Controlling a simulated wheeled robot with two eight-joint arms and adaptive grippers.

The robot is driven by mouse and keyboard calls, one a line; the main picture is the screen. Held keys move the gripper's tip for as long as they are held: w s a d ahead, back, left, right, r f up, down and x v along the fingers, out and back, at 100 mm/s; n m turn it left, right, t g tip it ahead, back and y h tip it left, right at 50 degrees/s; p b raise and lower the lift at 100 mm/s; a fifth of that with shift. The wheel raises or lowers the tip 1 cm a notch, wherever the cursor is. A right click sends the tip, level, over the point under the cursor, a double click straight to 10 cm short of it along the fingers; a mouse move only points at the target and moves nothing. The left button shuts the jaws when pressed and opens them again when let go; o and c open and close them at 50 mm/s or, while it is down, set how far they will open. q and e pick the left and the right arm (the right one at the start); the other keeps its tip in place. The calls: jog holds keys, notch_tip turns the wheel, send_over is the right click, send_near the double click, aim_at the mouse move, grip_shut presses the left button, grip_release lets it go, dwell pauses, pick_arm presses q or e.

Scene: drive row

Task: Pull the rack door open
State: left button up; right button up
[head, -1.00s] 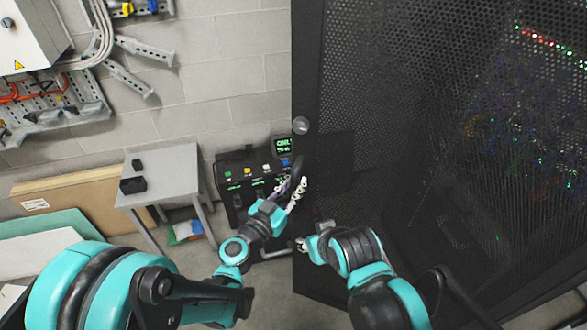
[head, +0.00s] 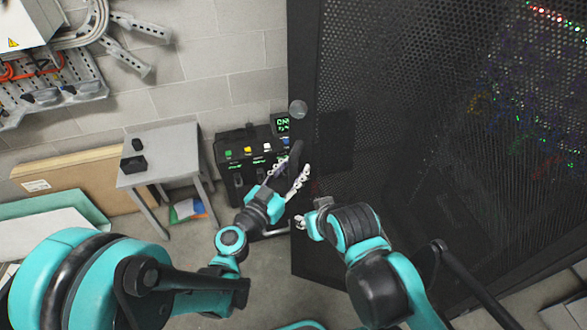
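The rack door (head: 390,110) is a tall black perforated panel that fills the right half of the head view. Coloured lights show through its mesh. A round grey knob (head: 298,109) sits near its left edge. My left gripper (head: 299,163) is at the door's left edge, below the knob, with its fingers spread apart around a dark curved bar-like part. I cannot tell whether it touches that part. My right gripper (head: 305,222) is low, close to the door's lower left edge. Its fingertips are small and partly hidden by its wrist.
A black control cabinet (head: 240,150) with lit buttons stands behind my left gripper. A small grey table (head: 160,160) carries dark blocks. Boards (head: 70,180) lean on the block wall. Bare floor (head: 265,270) lies between my arms.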

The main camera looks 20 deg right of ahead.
pick_arm(q)
send_near(304, 129)
jog(key=x, duration=0.5)
jog(key=shift+d, duration=0.1)
